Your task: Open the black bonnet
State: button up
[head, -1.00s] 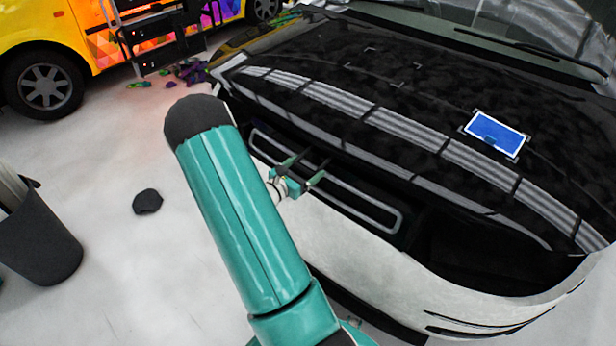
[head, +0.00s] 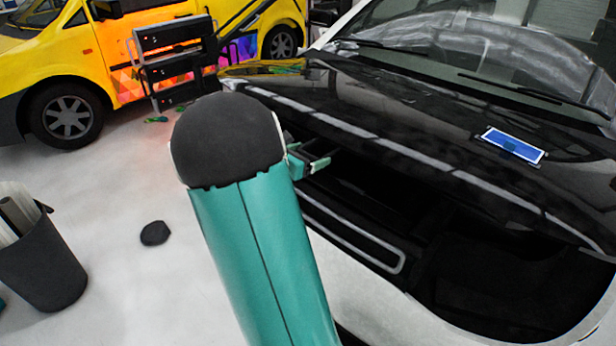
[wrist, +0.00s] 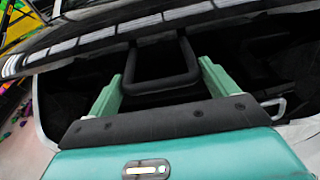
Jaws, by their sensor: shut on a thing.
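The black bonnet (head: 400,105) of the white car is partly raised, with a dark gap under its front edge. It carries a small blue rectangle (head: 513,145). In the wrist view the bonnet's front edge (wrist: 110,35) crosses the top. A black loop handle (wrist: 165,82) hangs below it, between my green fingers. My gripper (head: 314,164) is at the front edge of the bonnet in the head view, partly hidden behind my arm. In the wrist view my gripper (wrist: 161,74) is shut on the handle.
The open front bay (head: 470,270) is dark inside. A yellow van (head: 60,60) and a dark rack (head: 175,50) stand at the back left. A dark bin (head: 40,265) stands at the left, and a dark lump (head: 155,233) lies on the pale floor. Floor around the lump is clear.

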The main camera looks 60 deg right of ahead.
jog(key=r, duration=0.4)
jog(key=d+r, duration=0.1)
jog(key=r, duration=0.7)
jog(key=shift+w+d+r, duration=0.1)
jog(key=shift+d, duration=0.3)
jog(key=shift+c, duration=0.2)
